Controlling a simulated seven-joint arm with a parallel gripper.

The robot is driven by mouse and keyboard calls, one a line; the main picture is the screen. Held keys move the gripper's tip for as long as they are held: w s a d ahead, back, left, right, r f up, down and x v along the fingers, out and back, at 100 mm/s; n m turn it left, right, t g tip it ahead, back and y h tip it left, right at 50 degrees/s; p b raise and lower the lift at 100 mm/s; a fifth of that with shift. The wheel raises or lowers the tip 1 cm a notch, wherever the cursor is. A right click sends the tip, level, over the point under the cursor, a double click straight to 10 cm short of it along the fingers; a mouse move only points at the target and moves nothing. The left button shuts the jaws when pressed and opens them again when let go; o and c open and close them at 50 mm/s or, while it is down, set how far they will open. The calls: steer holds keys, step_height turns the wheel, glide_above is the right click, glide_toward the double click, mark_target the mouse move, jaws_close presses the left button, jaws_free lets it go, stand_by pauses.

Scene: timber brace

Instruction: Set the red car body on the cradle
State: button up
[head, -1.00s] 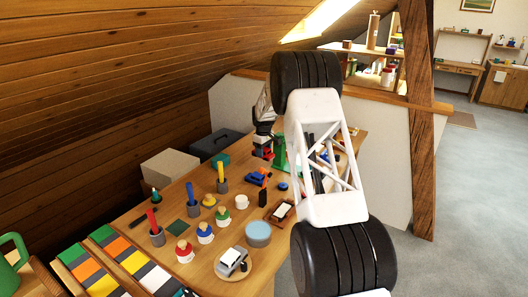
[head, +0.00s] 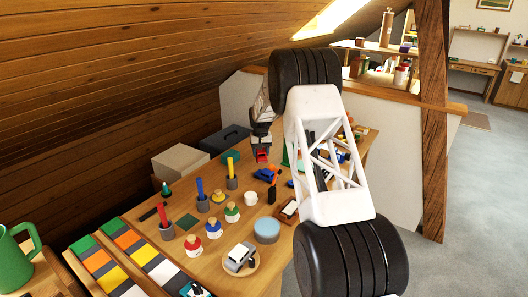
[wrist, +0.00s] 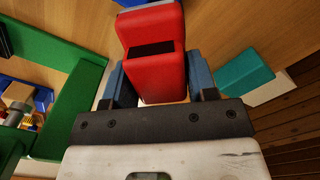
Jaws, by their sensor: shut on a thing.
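The red car body (wrist: 152,60) is held between the blue fingers of my gripper (wrist: 153,84) in the wrist view. In the head view the red body (head: 262,156) shows small below my gripper (head: 262,148), at the far part of the bench. A green framed piece (wrist: 70,95) stands to the left of the held body in the wrist view. It shows partly in the head view (head: 286,158), cut off by my arm. I cannot tell whether it is the cradle. My arm hides part of the bench.
A teal block (wrist: 244,70) lies to the right in the wrist view. On the bench (head: 215,262) stand cups with coloured rods, capped pots, a white mug (head: 251,198) and a blue-grey round tin (head: 267,230). A grey-white toy car (head: 240,256) sits on a round board.

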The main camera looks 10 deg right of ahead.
steer(key=s+d+r+m, duration=0.3)
steer(key=s+d+r, duration=0.1)
steer(key=s, duration=0.3)
steer(key=s+d+r+m, duration=0.3)
steer(key=s+d+m, duration=0.1)
steer(key=s, duration=0.3)
steer(key=s+d+r+m, duration=0.3)
steer(key=s+d+r, duration=0.1)
steer(key=s, duration=0.3)
steer(key=s+a+f+n, duration=0.1)
steer(key=s+a+f, duration=0.3)
steer(key=s+f, duration=0.4)
step_height(320, 180, down, 2)
steer(key=shift+a+f, duration=0.15)
steer(key=shift+f, duration=0.1)
steer(key=shift+s+f, duration=0.1)
steer(key=shift+f, duration=0.1)
steer(key=shift+f, duration=3.1)
